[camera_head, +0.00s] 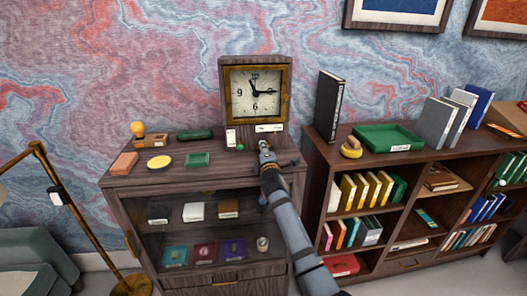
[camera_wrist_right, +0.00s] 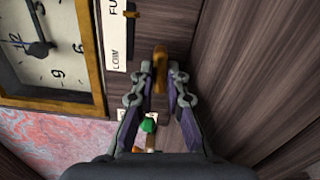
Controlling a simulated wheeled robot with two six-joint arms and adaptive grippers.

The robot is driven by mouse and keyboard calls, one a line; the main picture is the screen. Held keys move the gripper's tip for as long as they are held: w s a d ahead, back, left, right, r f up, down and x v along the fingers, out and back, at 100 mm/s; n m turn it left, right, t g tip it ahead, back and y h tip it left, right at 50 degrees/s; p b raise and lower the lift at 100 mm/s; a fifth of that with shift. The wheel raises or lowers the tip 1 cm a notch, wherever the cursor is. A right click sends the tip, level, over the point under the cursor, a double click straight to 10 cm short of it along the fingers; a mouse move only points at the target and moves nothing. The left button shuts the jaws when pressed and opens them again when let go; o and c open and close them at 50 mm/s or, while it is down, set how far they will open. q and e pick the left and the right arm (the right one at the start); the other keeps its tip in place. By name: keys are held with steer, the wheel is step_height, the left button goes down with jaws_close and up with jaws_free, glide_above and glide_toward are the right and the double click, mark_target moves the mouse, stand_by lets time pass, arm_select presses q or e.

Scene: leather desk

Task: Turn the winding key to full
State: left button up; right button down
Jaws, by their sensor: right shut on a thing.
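The clock (camera_head: 256,92) stands on the cabinet, with a white dial and brass-coloured frame; part of its dial shows in the right wrist view (camera_wrist_right: 35,75). The brass-coloured winding key (camera_wrist_right: 160,62) sticks out low on the clock's wooden case. My right gripper (camera_wrist_right: 160,76) is shut on the key, a finger on each side; in the head view it reaches the clock's base (camera_head: 265,148) and hides the key. A white gauge strip (camera_wrist_right: 115,45) reads LOW and, partly cut off, FU; a dark marker (camera_wrist_right: 130,14) lies beside the FU end. My left gripper is out of view.
A bookshelf (camera_head: 420,165) stands right.

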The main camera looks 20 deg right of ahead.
steer(key=m+b, duration=0.1)
steer(key=m, duration=0.3)
steer(key=shift+f+m+b, duration=0.1)
steer(key=shift+m+b, duration=0.2)
steer(key=m+b, duration=0.2)
steer(key=m, duration=0.2)
steer(key=shift+m, duration=0.3)
steer(key=m+b, duration=0.2)
steer(key=m, duration=0.2)
steer(key=shift+d+m, duration=0.1)
steer(key=shift+m, duration=0.2)
steer(key=m+b, duration=0.2)
steer(key=m, duration=0.2)
steer(key=shift+d, duration=0.1)
steer(key=m+b, duration=0.2)
steer(key=m, duration=0.3)
steer(key=shift+b, duration=0.3)
steer(key=m+b, duration=0.2)
steer(key=m, duration=0.2)
steer(key=shift+s+d+m, duration=0.1)
steer(key=shift+m, duration=0.2)
steer(key=m+b, duration=0.2)
steer(key=m, duration=0.2)
steer(key=shift+d+m+b, duration=0.1)
steer(key=shift+m+b, duration=0.7)
steer(key=shift+m, duration=1.3)
